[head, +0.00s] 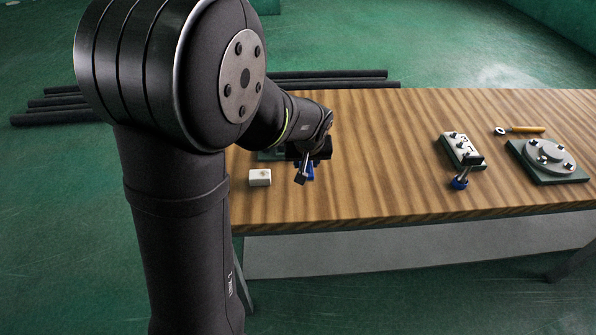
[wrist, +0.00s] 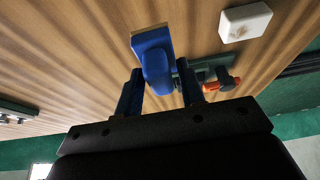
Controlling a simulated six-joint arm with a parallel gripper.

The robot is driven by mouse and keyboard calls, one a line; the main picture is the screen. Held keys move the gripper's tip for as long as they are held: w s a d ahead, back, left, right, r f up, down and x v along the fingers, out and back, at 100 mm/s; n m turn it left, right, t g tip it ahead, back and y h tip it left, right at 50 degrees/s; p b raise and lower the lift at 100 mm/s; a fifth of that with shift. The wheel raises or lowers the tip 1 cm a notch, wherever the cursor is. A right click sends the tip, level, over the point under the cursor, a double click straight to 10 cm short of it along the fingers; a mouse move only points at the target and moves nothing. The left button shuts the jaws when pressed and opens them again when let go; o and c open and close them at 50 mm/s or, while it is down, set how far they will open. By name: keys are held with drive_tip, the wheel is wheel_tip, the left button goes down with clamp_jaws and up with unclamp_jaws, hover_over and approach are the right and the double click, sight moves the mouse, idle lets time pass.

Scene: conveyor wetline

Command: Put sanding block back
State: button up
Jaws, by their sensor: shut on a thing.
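The sanding block (wrist: 152,40) is blue with a rounded grip and a thin tan edge on its far side. In the wrist view it sits between the two fingers of my gripper (wrist: 160,75), which is shut on its grip. In the head view my gripper (head: 308,163) is over the left part of the wooden table, with a bit of blue (head: 309,173) showing below it. My arm hides part of this area. I cannot tell whether the block touches the table.
A white block (head: 260,177) lies left of my gripper; it also shows in the wrist view (wrist: 245,22). A green fixture (head: 268,156) is partly hidden behind my gripper. The table's middle is clear.

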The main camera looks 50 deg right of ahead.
drive_tip(key=w+f, duration=0.1)
drive_tip(key=w, duration=0.2)
drive_tip(key=shift+f, duration=2.35)
drive_tip(key=shift+f, duration=0.1)
drive_tip(key=o, duration=1)
drive_tip(key=shift+c, duration=0.2)
drive_tip(key=v, duration=1.2)
drive_tip(key=shift+d, duration=0.1)
